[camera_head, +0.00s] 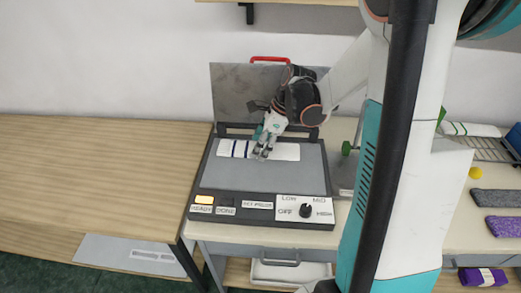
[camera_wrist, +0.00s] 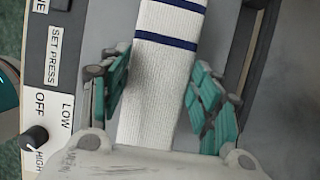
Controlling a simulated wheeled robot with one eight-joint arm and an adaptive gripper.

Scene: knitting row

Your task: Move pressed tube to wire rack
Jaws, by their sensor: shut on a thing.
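The pressed tube (camera_head: 232,149) is a flat white knitted piece with dark blue stripes near its left end, lying across the grey plate of the open press (camera_head: 250,175). In the wrist view the tube (camera_wrist: 160,75) runs lengthwise between the teal fingers. My gripper (camera_head: 265,151) points down at the tube's middle and is shut on it, one finger on each side (camera_wrist: 160,100). The tube looks at or just above the plate; any gap cannot be told. The wire rack (camera_head: 490,150) is at the far right, partly hidden by my arm.
The press lid (camera_head: 232,95) stands raised behind. A control panel (camera_head: 305,209) with a knob lies in front. Near the rack are a green-striped white piece (camera_head: 468,129), a yellow ball (camera_head: 475,173), and grey (camera_head: 497,198) and purple (camera_head: 505,226) pieces. The left wooden table (camera_head: 90,180) is mostly clear.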

